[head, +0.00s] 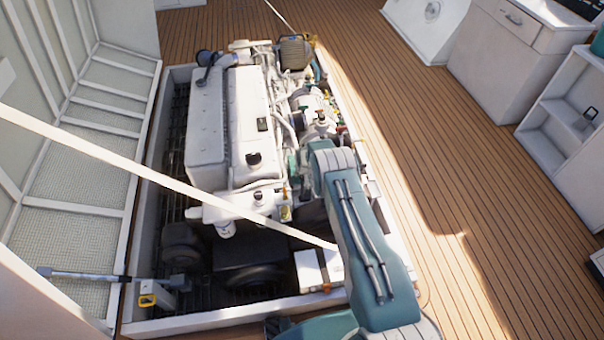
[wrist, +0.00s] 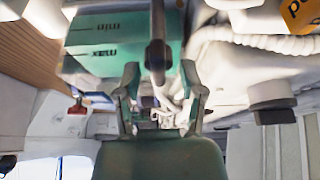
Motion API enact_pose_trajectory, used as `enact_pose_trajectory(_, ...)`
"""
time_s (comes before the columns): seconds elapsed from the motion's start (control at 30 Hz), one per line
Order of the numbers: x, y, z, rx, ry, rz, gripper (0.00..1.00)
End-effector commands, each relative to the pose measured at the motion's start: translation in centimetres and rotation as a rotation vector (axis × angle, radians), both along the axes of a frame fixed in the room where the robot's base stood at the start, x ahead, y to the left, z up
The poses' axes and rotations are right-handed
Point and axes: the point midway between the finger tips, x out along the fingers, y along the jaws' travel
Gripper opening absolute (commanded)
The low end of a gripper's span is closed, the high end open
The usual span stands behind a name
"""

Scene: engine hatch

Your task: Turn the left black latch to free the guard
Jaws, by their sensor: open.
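In the wrist view my gripper (wrist: 160,98) is open, with its two dark green fingers spread apart. A dark bar with a rounded end (wrist: 157,50) reaches down from the top of the picture toward the gap between the fingers. I cannot tell whether it is the left black latch or whether it touches a finger. I cannot make out the guard for sure. In the head view my teal arm hides the gripper, which is near the right side of the white engine (head: 230,120).
The engine sits in a sunken, white-framed bay, with pipes and fittings along its right side.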

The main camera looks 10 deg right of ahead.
Motion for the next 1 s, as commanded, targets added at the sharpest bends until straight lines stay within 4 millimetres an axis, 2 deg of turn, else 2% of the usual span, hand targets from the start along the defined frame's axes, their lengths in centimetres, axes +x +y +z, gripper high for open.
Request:
enact_pose_trajectory(0.27, -0.3, 0.0, 1.2, 0.000, 0.000, -0.001, 0.51)
enact_pose_trajectory(0.8, -3.4, 0.0, 8.5, -0.001, 0.000, 0.000, 0.51)
enact_pose_trajectory(1.0, -4.2, 0.0, 10.5, -0.001, 0.000, 0.001, 0.51)
